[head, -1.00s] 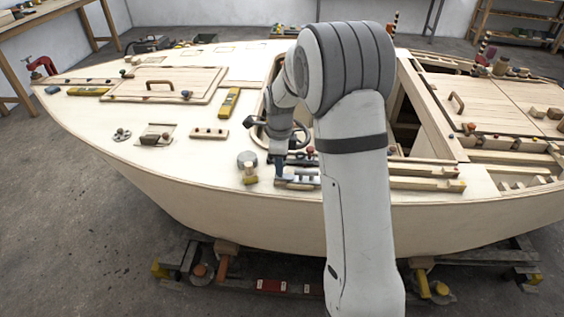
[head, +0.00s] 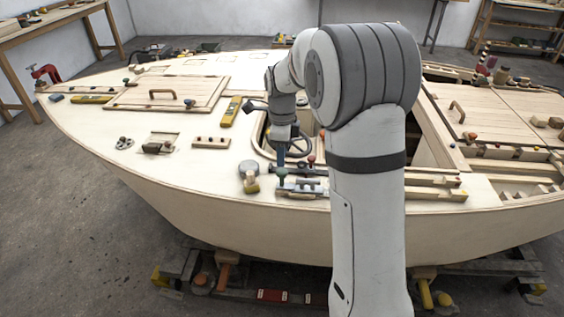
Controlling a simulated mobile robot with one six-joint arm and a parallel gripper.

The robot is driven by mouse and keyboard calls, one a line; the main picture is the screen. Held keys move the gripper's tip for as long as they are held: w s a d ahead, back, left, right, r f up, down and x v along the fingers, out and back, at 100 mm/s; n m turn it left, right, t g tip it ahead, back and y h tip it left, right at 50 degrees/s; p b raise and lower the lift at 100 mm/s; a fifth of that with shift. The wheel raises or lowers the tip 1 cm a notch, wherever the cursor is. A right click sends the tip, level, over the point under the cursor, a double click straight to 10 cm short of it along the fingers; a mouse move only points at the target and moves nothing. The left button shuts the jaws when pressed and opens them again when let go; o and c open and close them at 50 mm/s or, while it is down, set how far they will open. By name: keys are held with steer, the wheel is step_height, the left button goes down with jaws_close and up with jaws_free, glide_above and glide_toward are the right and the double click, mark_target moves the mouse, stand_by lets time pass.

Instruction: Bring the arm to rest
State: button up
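My arm rises in front of the plywood hull (head: 200,205) and bends over its deck. My gripper (head: 282,178) points down at the near deck edge, above or beside a small grey metal fitting (head: 302,188). The gripper is small and dark here, so I cannot tell whether its fingers are open or shut, or whether they touch anything. My upper arm hides part of the cockpit opening and the deck behind it.
A round grey-topped piece (head: 248,174) stands just left of the gripper. The floor at left is clear.

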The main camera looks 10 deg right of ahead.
steer(key=shift+r, duration=0.35)
steer(key=s+r+n+t, duration=0.1)
steer(key=s+r+n, duration=0.2)
steer(key=s+n, duration=0.8)
steer(key=s+r+n+t+p, duration=0.1)
steer(key=s+r+n, duration=0.2)
steer(key=s+n, duration=0.7)
steer(key=shift+s+d+n+t+p, duration=0.3)
steer(key=shift+s+d+n, duration=0.15)
steer(key=shift+s, duration=2.95)
